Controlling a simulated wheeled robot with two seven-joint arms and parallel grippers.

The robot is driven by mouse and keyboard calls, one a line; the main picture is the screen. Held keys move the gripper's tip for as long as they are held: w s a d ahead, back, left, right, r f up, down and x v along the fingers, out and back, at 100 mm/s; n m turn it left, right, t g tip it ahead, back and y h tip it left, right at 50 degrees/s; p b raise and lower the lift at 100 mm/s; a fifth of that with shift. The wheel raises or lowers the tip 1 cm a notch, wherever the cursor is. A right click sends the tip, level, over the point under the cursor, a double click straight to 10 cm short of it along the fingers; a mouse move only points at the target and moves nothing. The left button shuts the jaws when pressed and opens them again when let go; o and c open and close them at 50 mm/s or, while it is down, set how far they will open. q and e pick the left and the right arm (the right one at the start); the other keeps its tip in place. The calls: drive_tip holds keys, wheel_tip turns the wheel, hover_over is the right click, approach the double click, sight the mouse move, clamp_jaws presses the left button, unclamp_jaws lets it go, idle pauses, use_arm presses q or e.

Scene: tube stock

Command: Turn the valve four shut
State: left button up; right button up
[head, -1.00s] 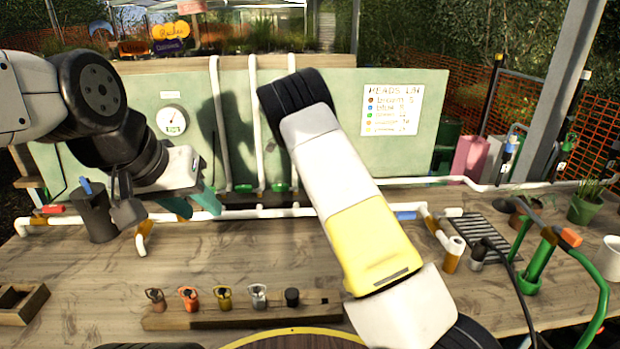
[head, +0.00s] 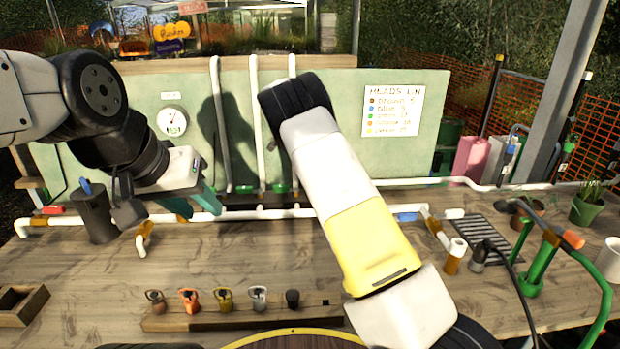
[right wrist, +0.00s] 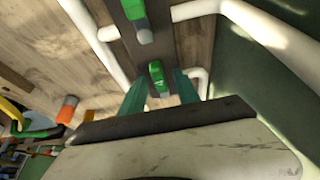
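Several green valve handles sit along the strip at the foot of the pale green board, one of them (head: 243,188) near the left pipe and another (head: 279,188) by the middle pipe. No number shows on them, so I cannot tell which is valve four. In the right wrist view, a green handle (right wrist: 157,76) lies beyond and between the teal fingers of my right gripper (right wrist: 160,88), which are apart. Another green handle (right wrist: 138,22) is farther up. In the head view my right arm hides its own gripper. My left gripper (head: 198,210) is open and empty above the white pipe.
White pipes (head: 256,120) run up the board, and a white pipe (head: 270,213) crosses the table. A dial gauge (head: 171,121) is on the board. A wooden rack (head: 240,316) holds coloured fittings in front. Green tubing (head: 604,300) stands at right. Bare table lies in the middle.

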drive_tip(key=v, duration=0.7)
drive_tip(key=shift+a+r, duration=0.2)
drive_tip(key=shift+r, duration=0.15)
